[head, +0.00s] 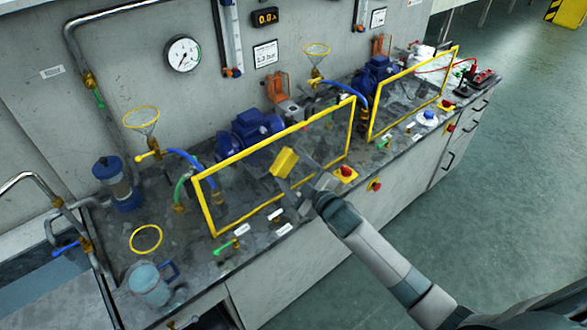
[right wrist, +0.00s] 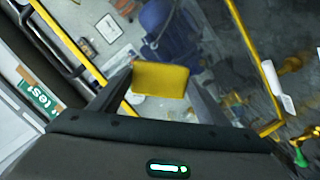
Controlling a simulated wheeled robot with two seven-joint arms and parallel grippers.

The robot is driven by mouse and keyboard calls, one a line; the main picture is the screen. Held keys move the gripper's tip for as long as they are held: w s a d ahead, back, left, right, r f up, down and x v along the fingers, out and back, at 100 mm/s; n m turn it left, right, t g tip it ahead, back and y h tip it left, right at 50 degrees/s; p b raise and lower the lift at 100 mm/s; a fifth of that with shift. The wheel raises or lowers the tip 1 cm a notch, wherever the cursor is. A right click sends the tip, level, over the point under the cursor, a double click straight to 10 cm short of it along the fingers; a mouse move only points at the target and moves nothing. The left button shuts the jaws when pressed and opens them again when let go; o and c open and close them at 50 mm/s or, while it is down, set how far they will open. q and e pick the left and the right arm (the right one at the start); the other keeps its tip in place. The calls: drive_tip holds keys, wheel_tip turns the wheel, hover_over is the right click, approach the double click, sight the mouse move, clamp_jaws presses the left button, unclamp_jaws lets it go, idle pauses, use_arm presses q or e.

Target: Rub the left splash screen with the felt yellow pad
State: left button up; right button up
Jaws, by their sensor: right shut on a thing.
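The left splash screen (head: 235,190) is a clear pane in a yellow frame, standing upright on the bench in front of a blue pump. My right gripper (head: 290,178) is shut on the yellow felt pad (head: 284,162) and holds it at the front side of this screen, near its middle. In the right wrist view the pad (right wrist: 160,78) sits between the two fingers, with the screen's yellow frame (right wrist: 250,50) beyond it. I cannot tell whether the pad touches the pane. My left gripper is not in view.
A second yellow-framed screen (head: 412,92) stands farther right. Red-and-yellow stop buttons (head: 346,174), green-handled valves (head: 240,230) and white tags line the bench front. A clear jug (head: 148,284) and a yellow ring (head: 146,239) are at the near left.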

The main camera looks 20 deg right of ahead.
drive_tip(key=shift+a+r, duration=0.1)
drive_tip(key=shift+a, duration=0.15)
drive_tip(key=shift+s+a+p, duration=0.25)
drive_tip(key=shift+s+a, duration=0.1)
drive_tip(key=shift+a, duration=0.5)
drive_tip(key=shift+s+a+p, duration=0.25)
drive_tip(key=shift+s+a, duration=0.1)
drive_tip(key=shift+a, duration=0.45)
drive_tip(key=shift+s+d, duration=0.1)
drive_tip(key=p, duration=0.2)
approach(278, 172)
drive_tip(key=shift+w+f, duration=0.2)
drive_tip(key=shift+w, duration=0.3)
drive_tip(key=shift+w+f, duration=0.25)
drive_tip(key=shift+w, duration=0.3)
drive_tip(key=v, duration=0.1)
drive_tip(key=p+v, duration=0.1)
drive_tip(key=v, duration=0.1)
drive_tip(key=shift+d+f, duration=0.15)
drive_tip(key=shift+d, duration=0.05)
